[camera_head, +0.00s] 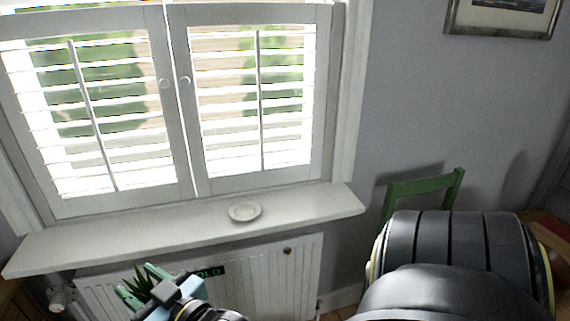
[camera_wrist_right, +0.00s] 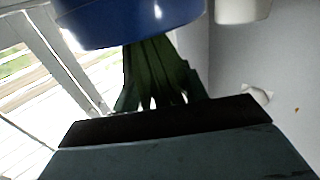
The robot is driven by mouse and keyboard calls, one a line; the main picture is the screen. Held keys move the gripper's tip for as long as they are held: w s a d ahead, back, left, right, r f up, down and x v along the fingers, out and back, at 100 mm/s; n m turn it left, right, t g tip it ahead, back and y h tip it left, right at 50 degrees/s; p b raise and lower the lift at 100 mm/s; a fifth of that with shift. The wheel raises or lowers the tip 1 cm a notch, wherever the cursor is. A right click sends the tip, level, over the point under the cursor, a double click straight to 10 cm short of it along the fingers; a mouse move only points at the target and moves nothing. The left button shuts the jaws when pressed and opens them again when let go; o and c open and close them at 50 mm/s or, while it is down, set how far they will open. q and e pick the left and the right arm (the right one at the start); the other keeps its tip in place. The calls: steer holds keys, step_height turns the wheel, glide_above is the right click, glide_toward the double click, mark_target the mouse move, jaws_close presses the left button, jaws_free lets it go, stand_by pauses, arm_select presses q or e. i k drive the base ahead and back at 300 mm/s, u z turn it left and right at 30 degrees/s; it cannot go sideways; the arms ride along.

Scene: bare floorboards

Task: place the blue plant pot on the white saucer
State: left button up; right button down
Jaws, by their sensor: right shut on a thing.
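The white saucer (camera_head: 244,212) lies on the windowsill, right of its middle, and nothing stands on it in the head view. My right gripper (camera_head: 143,285) is low in the head view, left of the saucer and in front of the sill, shut on the plant pot. Dark spiky leaves (camera_head: 139,282) show between its green fingers; the pot itself is hidden there. In the right wrist view the blue plant pot (camera_wrist_right: 128,22) is at the top, cut by the edge, with green leaves (camera_wrist_right: 155,72) below it in the picture. The left gripper is not in view.
The white windowsill (camera_head: 310,202) is otherwise bare, with closed-in shutters (camera_head: 258,100) behind it. A white radiator (camera_head: 285,275) is below it, with a valve (camera_head: 60,297) at left. A green chair (camera_head: 425,186) stands right of the sill. White objects at right in the wrist view are unclear.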

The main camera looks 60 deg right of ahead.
mark_target(245, 211)
steer(key=z, duration=0.9)
steer(key=i, duration=1)
steer(key=z, duration=0.6)
